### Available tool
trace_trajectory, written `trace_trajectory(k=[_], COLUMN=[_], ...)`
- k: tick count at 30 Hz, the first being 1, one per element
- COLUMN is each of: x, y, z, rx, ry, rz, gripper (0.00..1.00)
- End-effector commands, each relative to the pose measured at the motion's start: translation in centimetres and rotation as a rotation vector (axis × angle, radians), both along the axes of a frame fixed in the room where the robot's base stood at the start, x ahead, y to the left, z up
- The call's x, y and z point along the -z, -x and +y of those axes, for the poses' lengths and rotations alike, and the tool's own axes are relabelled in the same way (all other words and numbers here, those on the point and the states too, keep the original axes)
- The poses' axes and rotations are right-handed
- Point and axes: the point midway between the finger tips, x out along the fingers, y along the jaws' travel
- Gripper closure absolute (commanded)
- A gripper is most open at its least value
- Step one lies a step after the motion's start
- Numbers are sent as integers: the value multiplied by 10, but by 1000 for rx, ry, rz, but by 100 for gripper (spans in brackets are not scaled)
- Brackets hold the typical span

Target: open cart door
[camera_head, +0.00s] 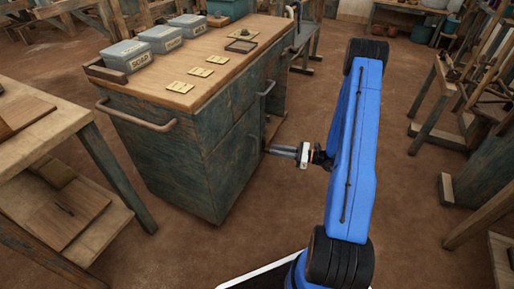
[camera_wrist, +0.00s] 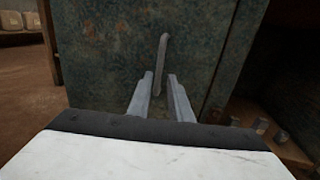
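The cart (camera_head: 165,150) is a worn dark green cabinet with a wooden top. Its door (camera_head: 232,150) is on the side facing my arm and looks closed; it fills the middle of the wrist view (camera_wrist: 105,65).
An open bay with a wooden shelf (camera_wrist: 285,148) and small grey blocks lies right of the door. Labelled grey bins (camera_head: 125,52) and cards (camera_head: 202,71) are on the cart top. A wooden table (camera_head: 40,125) stands left. Bare floor (camera_head: 285,190) surrounds the cart's right side.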

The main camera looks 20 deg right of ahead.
Motion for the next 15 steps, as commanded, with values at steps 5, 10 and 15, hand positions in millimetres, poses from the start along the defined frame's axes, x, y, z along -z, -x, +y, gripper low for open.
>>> trace_trajectory(k=[5,10,15], x=[0,0,0], y=[-17,-34,-47], z=[25,47,65], rx=[-3,-3,-3], ry=[0,0,0], rz=[0,0,0], gripper=[81,81,81])
